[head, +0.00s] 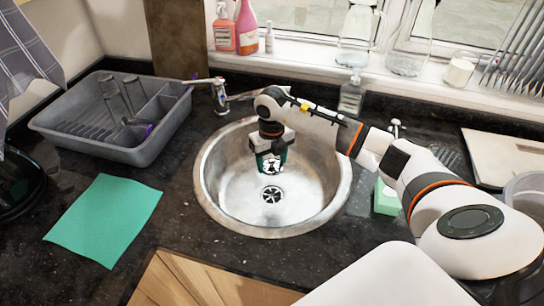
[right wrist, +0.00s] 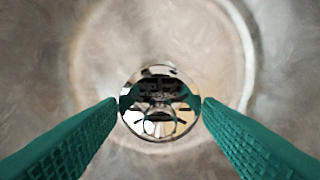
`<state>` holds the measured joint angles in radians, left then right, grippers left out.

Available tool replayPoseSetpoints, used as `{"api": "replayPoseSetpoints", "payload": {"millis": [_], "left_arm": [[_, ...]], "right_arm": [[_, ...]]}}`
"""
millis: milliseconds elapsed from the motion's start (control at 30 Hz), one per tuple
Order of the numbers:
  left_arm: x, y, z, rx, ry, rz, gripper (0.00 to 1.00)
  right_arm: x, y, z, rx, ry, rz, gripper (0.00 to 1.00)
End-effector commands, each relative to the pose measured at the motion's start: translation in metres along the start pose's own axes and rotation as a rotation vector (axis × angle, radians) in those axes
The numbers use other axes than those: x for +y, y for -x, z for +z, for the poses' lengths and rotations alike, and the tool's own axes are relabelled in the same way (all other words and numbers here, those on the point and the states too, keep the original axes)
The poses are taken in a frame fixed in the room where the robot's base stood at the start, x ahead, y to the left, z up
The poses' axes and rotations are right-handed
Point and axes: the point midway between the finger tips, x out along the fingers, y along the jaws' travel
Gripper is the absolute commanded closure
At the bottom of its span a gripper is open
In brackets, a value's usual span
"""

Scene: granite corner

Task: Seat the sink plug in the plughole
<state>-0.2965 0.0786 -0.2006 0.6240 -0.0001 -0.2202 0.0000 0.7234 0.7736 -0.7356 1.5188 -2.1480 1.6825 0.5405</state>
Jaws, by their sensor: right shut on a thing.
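A round steel sink (head: 222,200) is set in the dark counter, with the plughole (head: 272,195) showing in its floor. My right gripper (head: 271,164) reaches down into the sink from above, its green fingers shut on the shiny sink plug (head: 271,169). In the head view the plug appears just above the plughole in the picture, apart from it. In the right wrist view the round chrome plug (right wrist: 160,128) sits between the two fingertips (right wrist: 160,103), with the sink floor blurred behind; the plughole cannot be made out there. My left gripper is not in view.
The tap (head: 221,97) stands behind the sink. A grey dish rack (head: 100,146) and a green cloth (head: 104,219) lie to the left. A soap bottle (head: 351,97) stands behind, and a green-white sponge (head: 386,197) lies to the right.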

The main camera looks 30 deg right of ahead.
Motion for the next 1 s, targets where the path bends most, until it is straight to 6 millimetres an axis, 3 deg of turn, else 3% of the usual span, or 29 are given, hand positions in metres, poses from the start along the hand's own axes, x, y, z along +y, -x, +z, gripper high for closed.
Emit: {"api": "replayPoseSetpoints", "payload": {"millis": [367,400,533,1000], "left_arm": [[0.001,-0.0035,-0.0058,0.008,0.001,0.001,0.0],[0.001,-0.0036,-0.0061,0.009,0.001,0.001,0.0],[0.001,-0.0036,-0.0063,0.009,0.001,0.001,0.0],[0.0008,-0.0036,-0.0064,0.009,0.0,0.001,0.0]], "right_arm": [[0.0001,-0.0055,-0.0001,0.001,0.0,0.0,0.63],[0.0001,-0.0057,0.0,0.0,0.0,0.0,0.34],[0.0002,-0.0056,0.0,0.0,0.0,0.0,0.15],[0.0003,-0.0055,0.0,0.0,0.0,0.001,0.15]]}}
